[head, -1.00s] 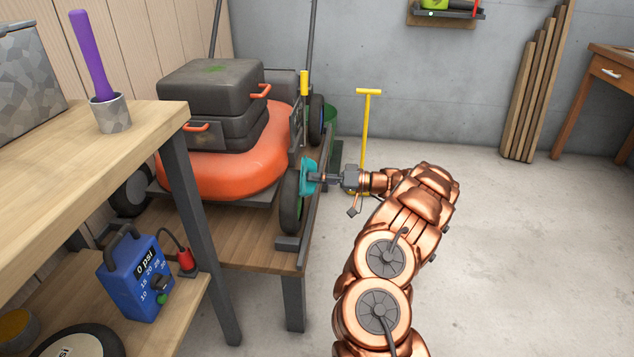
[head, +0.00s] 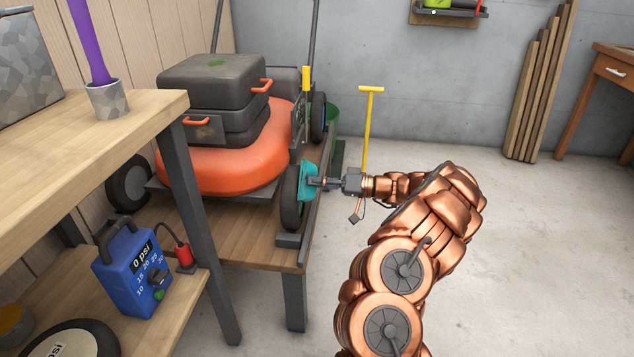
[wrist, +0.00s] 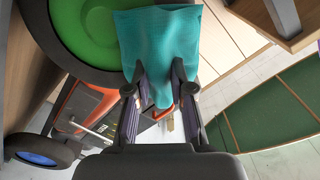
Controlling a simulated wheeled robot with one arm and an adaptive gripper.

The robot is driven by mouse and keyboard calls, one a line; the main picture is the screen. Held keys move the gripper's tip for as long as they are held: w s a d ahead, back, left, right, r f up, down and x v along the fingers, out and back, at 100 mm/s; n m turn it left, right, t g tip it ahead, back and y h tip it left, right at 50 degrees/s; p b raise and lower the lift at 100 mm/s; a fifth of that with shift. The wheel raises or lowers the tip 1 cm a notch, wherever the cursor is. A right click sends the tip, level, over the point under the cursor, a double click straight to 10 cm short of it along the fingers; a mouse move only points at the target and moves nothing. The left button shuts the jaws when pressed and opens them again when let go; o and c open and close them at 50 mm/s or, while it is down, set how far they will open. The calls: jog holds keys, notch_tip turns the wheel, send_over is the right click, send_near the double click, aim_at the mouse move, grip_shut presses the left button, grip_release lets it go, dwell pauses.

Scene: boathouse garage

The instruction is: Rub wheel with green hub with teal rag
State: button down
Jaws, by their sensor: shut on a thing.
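The teal rag (head: 308,182) is held in my gripper (head: 318,182), which is shut on it. The rag also shows in the wrist view (wrist: 158,48), hanging between the fingers of my gripper (wrist: 158,85). The wheel with the green hub (wrist: 85,30) fills the upper left of the wrist view, and the rag overlaps its right part. In the head view this wheel (head: 291,205) is the near right wheel of the orange mower (head: 225,168), seen edge-on with the rag against its outer side. I cannot tell how firmly they touch.
The mower stands on a low wooden platform (head: 265,248) with a dark rail along its right edge. A wheel with a blue hub (wrist: 38,158) shows farther off. A workbench (head: 70,150) with a blue pressure box (head: 130,270) stands at left. Floor at right is clear.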

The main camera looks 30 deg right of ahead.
aim_at(305, 189)
jog(key=shift+s+a+b, duration=0.7)
jog(key=shift+s+a, duration=0.45)
jog(key=shift+a, duration=0.05)
jog(key=v, duration=0.6)
jog(key=shift+b, duration=0.3)
jog(key=shift+s+d, duration=0.1)
jog(key=shift+v, duration=1.35)
